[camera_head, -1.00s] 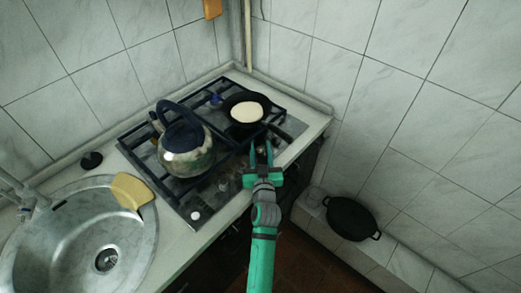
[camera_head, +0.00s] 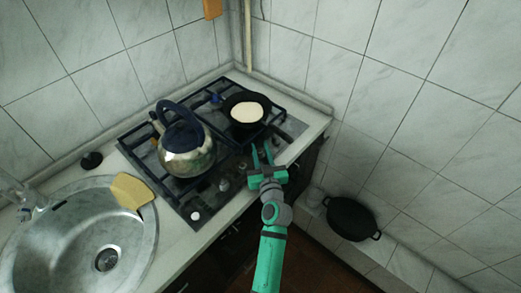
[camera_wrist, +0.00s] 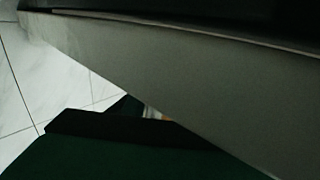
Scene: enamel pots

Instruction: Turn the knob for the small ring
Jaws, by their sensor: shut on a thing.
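The gas hob (camera_head: 182,200) is set into the counter, with a row of knobs along its front edge. A knob (camera_head: 195,215) with a white top is at the near end, and another knob (camera_head: 224,185) stands farther along. My gripper (camera_head: 262,150) is at the far end of this row, below the frying pan. Its green fingers are shut on what appears to be a knob, mostly hidden between them. The wrist view shows a pale slanted edge and a dark green part of my gripper, but no knob. The knob's turn angle cannot be seen.
A steel kettle (camera_head: 187,155) stands on the hob to the left of my gripper. A black frying pan (camera_head: 258,100) with a pale round thing (camera_head: 246,112) is just beyond it. A sink (camera_head: 60,245) with a yellow cloth-like thing (camera_head: 130,190) is left. A black pot (camera_head: 351,220) sits low at right.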

